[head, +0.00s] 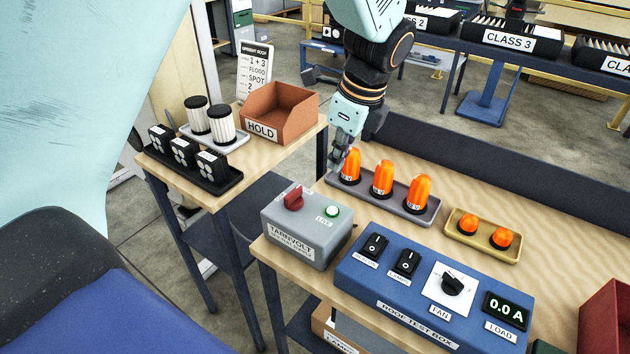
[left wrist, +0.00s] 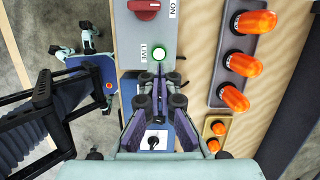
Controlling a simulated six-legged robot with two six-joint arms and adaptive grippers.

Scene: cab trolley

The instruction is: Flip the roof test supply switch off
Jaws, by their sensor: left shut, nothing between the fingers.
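The grey supply box (head: 290,243) stands at the near left corner of the wooden table. On its top are a red rotary knob (head: 293,196) and a lit green LIVE lamp (head: 332,211). In the left wrist view the red knob (left wrist: 145,9) is cut by the top edge beside an ON label; the lamp (left wrist: 159,53) glows. My left gripper (head: 338,158) is shut and empty, above the table behind the grey box, apart from the knob. In the wrist view its fingertips (left wrist: 160,78) appear just below the lamp. My right gripper is not in view.
A blue roof test box (head: 415,297) with two rocker switches, a fan knob and a 0.0 A display stands right of the grey box. A grey tray (head: 428,216) of orange lamps lies close to my left gripper. A HOLD bin (head: 300,120) stands on the left side table.

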